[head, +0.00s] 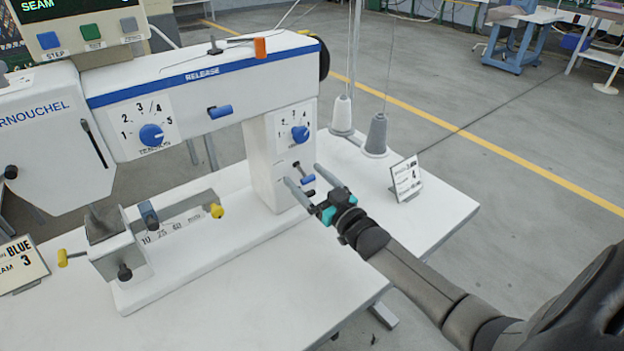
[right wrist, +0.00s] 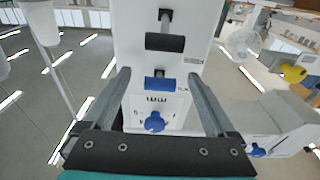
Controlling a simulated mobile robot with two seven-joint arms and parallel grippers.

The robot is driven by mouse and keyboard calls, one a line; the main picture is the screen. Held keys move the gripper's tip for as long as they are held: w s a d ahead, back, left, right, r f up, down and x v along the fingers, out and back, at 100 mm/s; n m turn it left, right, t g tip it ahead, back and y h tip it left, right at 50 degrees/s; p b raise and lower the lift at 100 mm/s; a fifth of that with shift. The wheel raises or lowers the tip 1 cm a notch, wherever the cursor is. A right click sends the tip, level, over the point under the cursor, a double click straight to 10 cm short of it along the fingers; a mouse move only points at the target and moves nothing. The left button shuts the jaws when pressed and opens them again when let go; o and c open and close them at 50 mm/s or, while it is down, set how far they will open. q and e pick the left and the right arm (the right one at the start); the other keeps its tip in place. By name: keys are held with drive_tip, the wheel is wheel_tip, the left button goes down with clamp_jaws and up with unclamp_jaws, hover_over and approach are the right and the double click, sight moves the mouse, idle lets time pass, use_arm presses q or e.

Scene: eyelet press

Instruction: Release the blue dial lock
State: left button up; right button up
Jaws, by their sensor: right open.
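The white machine column (head: 267,160) carries a blue dial (head: 300,133) with a numbered scale. Below the dial is a small blue lever (head: 308,179), likely the dial lock; its label is too small to read surely. In the right wrist view, which looks upside down, the blue lever (right wrist: 160,84) sits between the dial (right wrist: 154,122) and a black lever (right wrist: 165,42). My right gripper (head: 302,174) is open in front of the column. In the right wrist view its fingers (right wrist: 159,74) stand either side of the blue lever, with visible gaps. My left gripper is out of view.
A tension dial (head: 151,135) and another blue lever (head: 220,111) are on the machine arm. Thread cones (head: 376,135) and a card marked 4 (head: 406,178) stand right of the column. The front tabletop (head: 250,285) is clear.

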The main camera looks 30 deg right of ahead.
drive_tip(key=s+d+f+p, duration=0.1)
drive_tip(key=s+p, duration=0.1)
drive_tip(key=s, duration=1.3)
drive_tip(key=shift+f, duration=0.35)
